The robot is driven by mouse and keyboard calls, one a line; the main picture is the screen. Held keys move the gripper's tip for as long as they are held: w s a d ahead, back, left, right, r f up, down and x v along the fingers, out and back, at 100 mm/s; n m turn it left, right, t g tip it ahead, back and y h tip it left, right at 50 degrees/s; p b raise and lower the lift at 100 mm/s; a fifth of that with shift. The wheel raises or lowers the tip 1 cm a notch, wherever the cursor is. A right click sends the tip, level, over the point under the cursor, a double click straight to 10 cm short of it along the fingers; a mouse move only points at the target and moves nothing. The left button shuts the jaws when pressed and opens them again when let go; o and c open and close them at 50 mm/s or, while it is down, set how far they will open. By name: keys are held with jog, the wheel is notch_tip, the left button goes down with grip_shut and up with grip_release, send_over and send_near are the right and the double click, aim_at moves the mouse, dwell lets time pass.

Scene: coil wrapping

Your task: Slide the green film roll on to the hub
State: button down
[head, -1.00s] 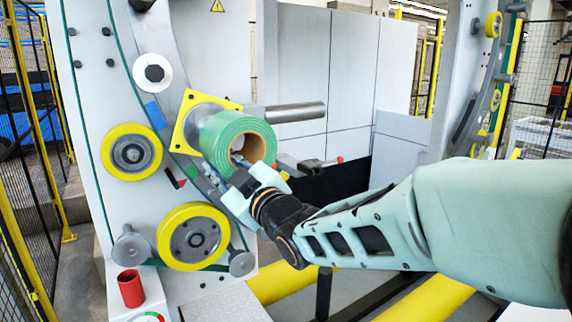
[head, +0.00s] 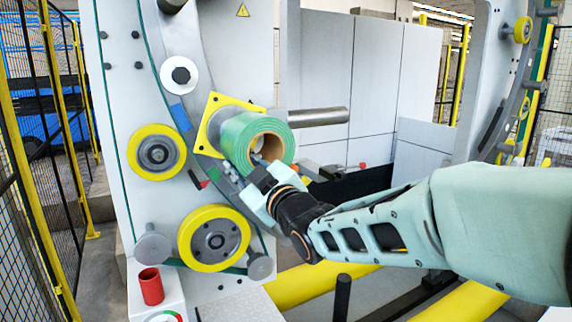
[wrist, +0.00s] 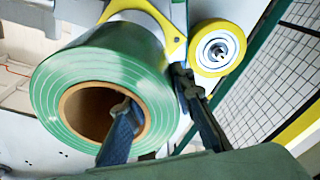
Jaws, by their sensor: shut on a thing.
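The green film roll (head: 240,140) is in front of the yellow square plate (head: 212,138) on the grey machine frame. Its tan open core faces out toward my arm. My gripper (head: 243,173) is shut on the roll's wall at its lower side. In the wrist view, one finger of my gripper (wrist: 155,95) is inside the core and the other is outside the green roll (wrist: 95,62). The hub is mostly hidden behind the roll; a pale part shows between roll and yellow plate (wrist: 175,45). I cannot tell how far the roll is around it.
A grey bar (head: 318,117) sticks out right, behind the roll. Yellow-rimmed wheels (head: 157,152) (head: 213,238) are at left and below. A red cup (head: 151,287) stands on a white ledge. Wire fencing (head: 30,200) is at far left.

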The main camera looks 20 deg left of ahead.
aim_at(249, 171)
jog(key=f+b+x, duration=0.1)
jog(key=x, duration=0.7)
jog(key=shift+w+r+b, duration=0.35)
jog(key=shift+w, duration=0.05)
dwell(2.8)
jog(key=c, duration=1.6)
grip_release()
jog(key=shift+a, duration=0.15)
jog(key=shift+w+f, duration=0.1)
jog(key=shift+f, duration=0.3)
jog(key=v, duration=1.2)
jog(key=shift+r, duration=0.3)
